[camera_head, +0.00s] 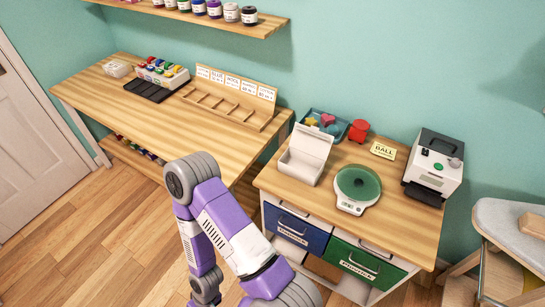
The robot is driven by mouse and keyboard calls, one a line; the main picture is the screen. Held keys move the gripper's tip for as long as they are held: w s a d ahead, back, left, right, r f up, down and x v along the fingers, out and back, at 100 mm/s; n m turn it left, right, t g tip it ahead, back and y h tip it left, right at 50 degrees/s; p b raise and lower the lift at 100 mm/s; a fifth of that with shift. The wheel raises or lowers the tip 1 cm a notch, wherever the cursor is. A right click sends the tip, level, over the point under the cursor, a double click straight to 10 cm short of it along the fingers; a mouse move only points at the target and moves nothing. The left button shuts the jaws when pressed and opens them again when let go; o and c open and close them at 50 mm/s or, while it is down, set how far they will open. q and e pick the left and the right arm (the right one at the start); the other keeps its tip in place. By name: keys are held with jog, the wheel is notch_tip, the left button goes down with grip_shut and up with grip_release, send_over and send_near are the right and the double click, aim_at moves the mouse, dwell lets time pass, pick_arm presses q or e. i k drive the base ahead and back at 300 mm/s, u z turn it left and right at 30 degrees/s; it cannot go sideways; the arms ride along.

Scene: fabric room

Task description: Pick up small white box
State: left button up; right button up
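A small white box (305,155) with its lid raised stands on the wooden top of the right-hand cabinet, left of the green-topped scale. It looks empty, though part of its inside is hidden by its front wall. One of my purple and white arms shows at the bottom middle, bent at its elbow in front of the desk and left of the cabinet. Neither of my grippers shows in this view. A second small pale, clear-looking container (117,68) sits at the far left end of the long desk.
The scale (357,188), a blue tray (323,121) of coloured pieces, a red item (358,131), a yellow card (383,150) and a white and black machine (433,167) share the cabinet top (400,225). The long desk (150,110) holds a wooden rack.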

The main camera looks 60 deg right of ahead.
aim_at(305, 168)
jog(key=i, duration=1.45)
jog(key=z, duration=3.2)
